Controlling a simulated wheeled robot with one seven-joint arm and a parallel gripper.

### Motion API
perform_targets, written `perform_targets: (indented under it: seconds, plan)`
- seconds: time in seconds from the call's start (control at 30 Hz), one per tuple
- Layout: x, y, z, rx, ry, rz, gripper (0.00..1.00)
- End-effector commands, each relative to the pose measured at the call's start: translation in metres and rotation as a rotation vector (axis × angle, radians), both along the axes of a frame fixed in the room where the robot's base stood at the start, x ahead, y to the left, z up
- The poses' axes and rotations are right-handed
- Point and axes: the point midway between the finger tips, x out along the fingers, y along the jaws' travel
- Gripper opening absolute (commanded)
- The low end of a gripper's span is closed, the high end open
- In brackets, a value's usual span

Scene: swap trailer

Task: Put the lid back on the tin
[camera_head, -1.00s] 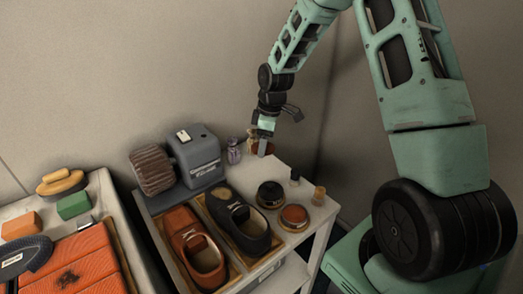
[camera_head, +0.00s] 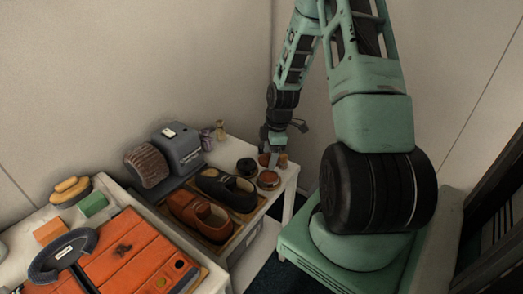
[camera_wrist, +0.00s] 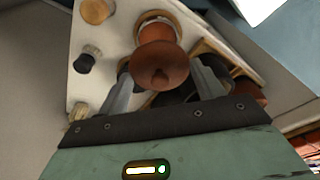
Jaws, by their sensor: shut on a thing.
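My gripper (camera_head: 271,156) is over the right part of the white table. In the wrist view its two fingers (camera_wrist: 164,88) are shut on a round reddish-brown lid (camera_wrist: 163,68) with a small knob. The lid also shows small in the head view (camera_head: 263,159). A round tin with a reddish-brown top and pale rim (camera_head: 268,180) stands on the table just below and in front of the gripper. In the wrist view its rim (camera_wrist: 157,17) shows just beyond the lid, which partly covers it. The lid is apart from the tin, as far as I can tell.
A dark round tin (camera_head: 246,167) stands left of the brown one. A small amber bottle (camera_head: 283,160) is close to its right. Brown (camera_head: 200,215) and black (camera_head: 228,189) shoes and a grey brush machine (camera_head: 178,149) fill the left side.

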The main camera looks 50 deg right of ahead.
Motion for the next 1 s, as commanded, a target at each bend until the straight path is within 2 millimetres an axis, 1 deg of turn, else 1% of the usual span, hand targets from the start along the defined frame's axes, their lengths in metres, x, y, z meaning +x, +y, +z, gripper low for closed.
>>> perform_targets:
  seconds: [0.27,0.53,0.7,0.83,1.0]
  plan:
    - [0.0,0.0,-0.019,0.0,0.0,-0.001,0.46]
    - [0.0,0.0,-0.045,0.0,0.0,0.0,0.46]
    - [0.001,0.0,-0.057,0.0,0.0,-0.001,0.46]
    - [0.001,0.0,-0.062,0.0,0.0,-0.002,0.46]
    - [0.001,0.0,-0.063,0.0,0.0,-0.001,0.46]
